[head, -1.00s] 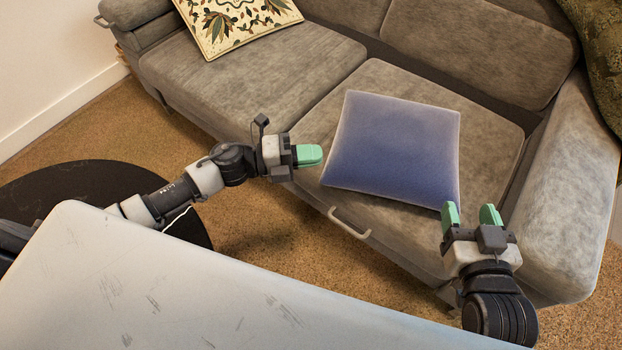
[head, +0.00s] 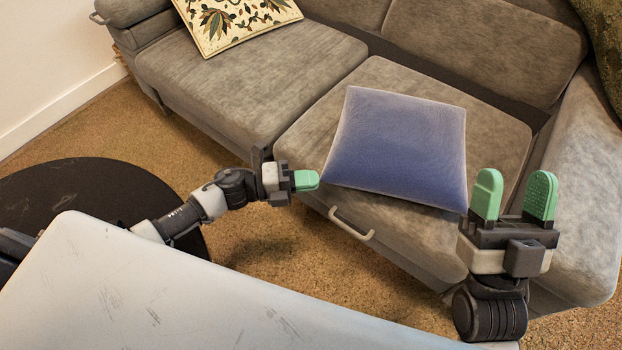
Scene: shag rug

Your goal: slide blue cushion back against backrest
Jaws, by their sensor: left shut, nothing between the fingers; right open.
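The blue cushion (head: 395,145) lies flat on the right seat (head: 480,125) of the grey sofa, near the seat's front edge. A strip of bare seat separates it from the backrest (head: 485,45). My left gripper (head: 316,180) is shut and empty, at the cushion's front left corner; I cannot tell if it touches. My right gripper (head: 514,196) is open and empty, its fingers pointing up in the picture. Its left finger is close to the cushion's front right corner; contact is unclear.
A patterned cushion (head: 238,22) leans on the left part of the sofa. The right armrest (head: 585,190) is close to my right gripper. A handle (head: 350,225) sticks out from the sofa front. A dark round thing (head: 70,205) is on the carpet at left.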

